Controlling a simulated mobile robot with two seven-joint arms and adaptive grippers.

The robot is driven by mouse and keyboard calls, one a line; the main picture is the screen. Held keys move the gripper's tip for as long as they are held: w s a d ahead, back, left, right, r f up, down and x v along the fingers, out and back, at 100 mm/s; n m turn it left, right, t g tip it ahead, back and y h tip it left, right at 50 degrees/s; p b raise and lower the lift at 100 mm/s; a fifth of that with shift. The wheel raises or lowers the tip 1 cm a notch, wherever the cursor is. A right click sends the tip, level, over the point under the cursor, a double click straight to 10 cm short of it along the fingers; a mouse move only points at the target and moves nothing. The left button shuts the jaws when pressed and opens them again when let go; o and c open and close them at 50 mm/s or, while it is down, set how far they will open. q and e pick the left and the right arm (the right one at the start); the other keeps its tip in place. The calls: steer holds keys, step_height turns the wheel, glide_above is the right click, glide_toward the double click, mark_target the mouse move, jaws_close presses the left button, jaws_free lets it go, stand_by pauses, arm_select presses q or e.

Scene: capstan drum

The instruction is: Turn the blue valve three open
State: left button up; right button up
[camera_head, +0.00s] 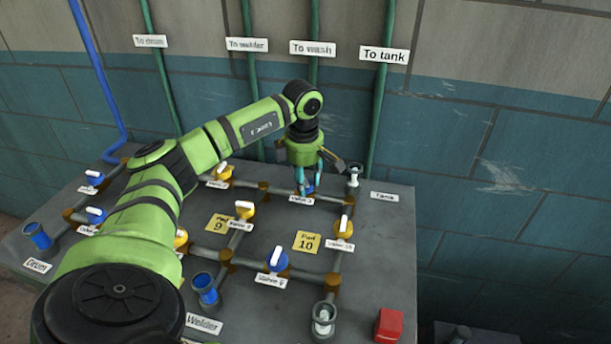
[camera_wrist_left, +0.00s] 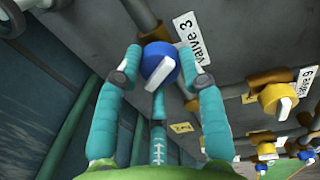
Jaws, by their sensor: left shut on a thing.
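The blue valve 3 (camera_head: 308,189) sits on the pipe at the back of the grey panel, behind its "Valve 3" label (camera_head: 301,200). In the left wrist view the valve (camera_wrist_left: 157,58) is a round blue knob with a white handle (camera_wrist_left: 157,75) lying roughly crosswise to its brown pipe. My left gripper (camera_head: 318,178) reaches down onto it from above. In the left wrist view its teal fingers (camera_wrist_left: 160,70) stand on either side of the knob, shut on it. The fingers partly hide the valve in the head view. My right gripper is not in view.
A grey fitting (camera_head: 354,175) stands just right of the gripper. Green pipes (camera_head: 380,100) run up the wall behind. A red block (camera_head: 388,326) lies at the front right.

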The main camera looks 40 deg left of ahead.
mark_target(307, 182)
arm_select(q)
steer(key=n, duration=0.3)
steer(key=n+p, duration=0.1)
steer(key=n, duration=0.1)
steer(key=shift+s+a+f+n+y, duration=0.1)
steer(key=shift+s+n+y, duration=0.05)
steer(key=shift+n+y, duration=0.2)
steer(key=n+g+p, duration=0.1)
steer(key=n, duration=0.4)
steer(key=shift+f+n, duration=0.15)
steer(key=shift+n, duration=0.1)
steer(key=shift+d, duration=0.2)
steer(key=o, duration=1.1)
steer(key=shift+s, duration=0.1)
steer(key=shift+o, duration=0.2)
steer(key=shift+r, duration=0.2)
steer(key=shift+r, duration=0.25)
step_height(307, 182, up, 11)
steer(key=shift+d+r, duration=0.15)
steer(key=shift+d, duration=0.25)
